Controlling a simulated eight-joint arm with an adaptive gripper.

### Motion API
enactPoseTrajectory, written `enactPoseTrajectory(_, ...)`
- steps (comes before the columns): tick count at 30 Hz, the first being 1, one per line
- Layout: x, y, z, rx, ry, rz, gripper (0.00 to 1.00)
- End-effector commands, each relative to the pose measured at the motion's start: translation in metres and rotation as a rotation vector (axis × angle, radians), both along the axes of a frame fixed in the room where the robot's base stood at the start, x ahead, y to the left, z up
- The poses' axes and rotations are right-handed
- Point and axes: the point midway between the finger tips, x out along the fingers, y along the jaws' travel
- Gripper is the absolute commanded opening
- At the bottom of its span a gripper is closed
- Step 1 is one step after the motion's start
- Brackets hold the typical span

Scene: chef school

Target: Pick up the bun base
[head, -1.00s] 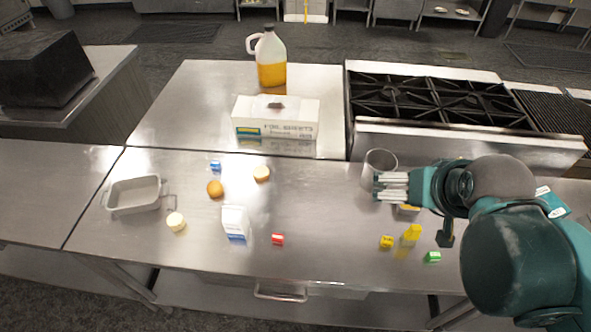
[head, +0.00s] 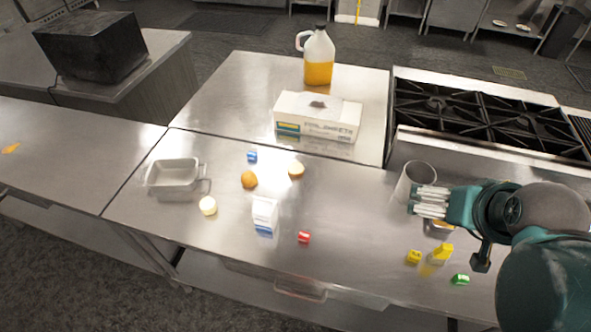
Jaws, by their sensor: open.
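A small round piece with a pale face and brown edge (head: 296,169) lies on the steel counter right of centre; it looks like the bun base. A rounder brown piece (head: 249,180), like a bun top, lies to its left. A pale cream round piece (head: 208,206) lies farther left and nearer; I cannot tell what it is. My gripper (head: 413,201) is open, right of these pieces and well apart from them. Its fingers point left and overlap the lower part of a metal pot in the picture.
The metal pot (head: 416,178) stands by the gripper. A white-and-blue carton (head: 265,215) stands near the buns. A long box (head: 317,117) and oil jug (head: 319,58) stand behind.

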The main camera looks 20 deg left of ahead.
Motion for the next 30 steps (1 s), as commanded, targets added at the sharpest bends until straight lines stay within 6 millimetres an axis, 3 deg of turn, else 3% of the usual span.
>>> enactPoseTrajectory(2,0.000,0.000,0.000,0.000,0.000,0.000,0.88)
enactPoseTrajectory(9,0.000,0.000,0.000,0.000,0.000,0.000,0.57)
enactPoseTrajectory(23,0.002,0.002,0.001,-0.004,0.004,0.008,0.56)
enactPoseTrajectory(30,0.017,0.011,0.008,-0.022,0.027,0.058,0.56)
